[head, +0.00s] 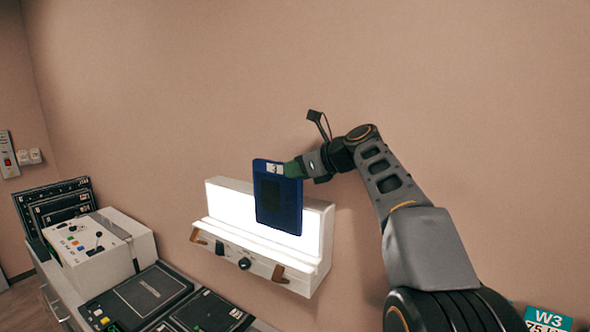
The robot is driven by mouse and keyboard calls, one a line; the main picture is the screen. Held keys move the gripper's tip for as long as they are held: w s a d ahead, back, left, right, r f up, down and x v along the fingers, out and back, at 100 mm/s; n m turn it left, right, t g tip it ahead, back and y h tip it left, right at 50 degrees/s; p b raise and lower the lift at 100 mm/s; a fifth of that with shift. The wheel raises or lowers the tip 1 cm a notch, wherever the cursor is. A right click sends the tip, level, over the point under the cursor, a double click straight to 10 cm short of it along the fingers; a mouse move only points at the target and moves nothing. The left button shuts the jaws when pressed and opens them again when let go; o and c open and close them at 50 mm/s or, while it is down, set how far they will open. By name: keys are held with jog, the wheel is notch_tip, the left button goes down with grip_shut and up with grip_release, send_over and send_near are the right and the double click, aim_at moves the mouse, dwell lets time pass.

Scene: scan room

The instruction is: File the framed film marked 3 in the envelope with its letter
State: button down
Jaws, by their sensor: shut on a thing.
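The framed film (278,205) is a dark blue panel with a white label reading 3 at its top. My gripper (293,169) is shut on its upper right edge and holds it upright in front of the lit light box (226,205). The film covers part of the bright panel. Whether the film touches the light box I cannot tell. No envelope can be made out in this view.
A white control console (98,245) with a joystick stands on the counter at the left, beside dark framed panels (52,203). Dark flat panels (140,297) lie in front.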

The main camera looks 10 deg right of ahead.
notch_tip(320, 180, up, 2)
jog(key=shift+r+p, duration=0.2)
jog(key=shift+p, duration=0.95)
jog(key=shift+r, duration=3.2)
